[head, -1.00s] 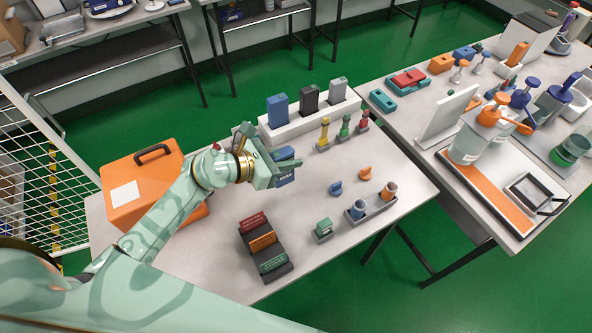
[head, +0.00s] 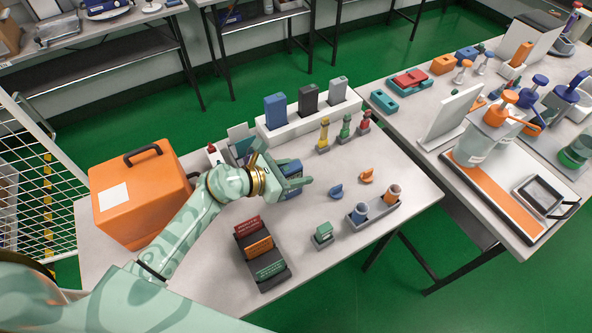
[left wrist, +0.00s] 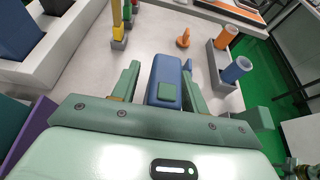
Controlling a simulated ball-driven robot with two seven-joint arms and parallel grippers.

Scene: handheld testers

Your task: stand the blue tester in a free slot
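The blue tester (head: 289,166) lies on the table, left of centre in the head view, partly hidden by my left gripper. In the left wrist view the blue tester (left wrist: 167,72) sits between the two fingers, with a green patch on its face. My left gripper (head: 281,163) is open around it, with a gap visible at the left finger; contact at the right finger is unclear. It also shows in the left wrist view (left wrist: 160,78). A white rack (head: 312,124) behind it holds upright blue, black and grey devices. No empty slot shows clearly. My right gripper is out of view.
An orange case (head: 135,205) stands at the left. A dark block holder (head: 270,283) is at the front. A grey tray (head: 372,215) with two cylinders is further right. Some table between is bare.

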